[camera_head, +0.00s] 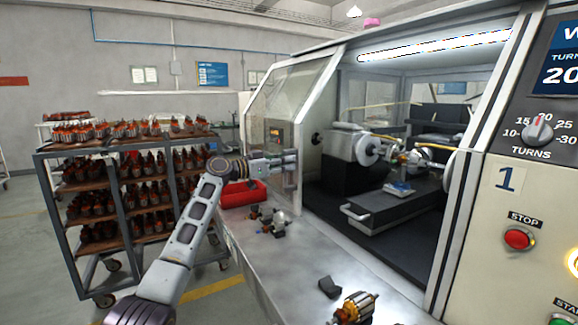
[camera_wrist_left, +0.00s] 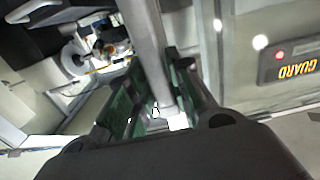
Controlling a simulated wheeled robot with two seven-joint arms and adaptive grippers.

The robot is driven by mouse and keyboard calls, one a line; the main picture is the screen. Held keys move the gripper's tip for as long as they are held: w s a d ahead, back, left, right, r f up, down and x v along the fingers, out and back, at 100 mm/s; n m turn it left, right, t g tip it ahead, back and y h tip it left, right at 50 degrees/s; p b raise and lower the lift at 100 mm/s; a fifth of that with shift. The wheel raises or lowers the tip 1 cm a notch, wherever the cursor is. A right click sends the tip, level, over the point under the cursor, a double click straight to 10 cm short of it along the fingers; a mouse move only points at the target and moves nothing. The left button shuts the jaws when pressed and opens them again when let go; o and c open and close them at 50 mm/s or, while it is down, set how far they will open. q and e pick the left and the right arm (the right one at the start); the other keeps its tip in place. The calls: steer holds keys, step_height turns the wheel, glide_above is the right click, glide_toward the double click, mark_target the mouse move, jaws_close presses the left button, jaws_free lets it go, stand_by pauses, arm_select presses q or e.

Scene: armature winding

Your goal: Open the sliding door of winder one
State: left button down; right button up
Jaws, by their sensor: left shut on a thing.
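Winder one (camera_head: 507,177) is the large machine on the right, marked with a 1. Its sliding door (camera_head: 290,90), a framed clear panel, stands at the left side of the front opening. The opening is wide and uncovered, with the winding parts (camera_head: 367,150) visible inside. My left gripper (camera_head: 288,161) is at the door's edge. In the left wrist view its fingers (camera_wrist_left: 157,92) are shut around the upright grey handle bar (camera_wrist_left: 147,35) of the door. The handle's lower end is partly hidden by the gripper. My right gripper is not in view.
A metal bench (camera_head: 290,262) below the opening carries a red bin (camera_head: 244,194), small parts and an armature (camera_head: 354,307). A rack (camera_head: 120,222) of armatures stands at the left. Stop button (camera_head: 519,239) and turns knob (camera_head: 538,130) are on the right panel.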

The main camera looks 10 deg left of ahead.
arm_select(q)
steer(key=shift+w+a, duration=0.55)
steer(key=shift+w, duration=0.25)
steer(key=c, duration=1.4)
jaws_free()
steer(key=shift+o, duration=0.2)
steer(key=v, duration=1.2)
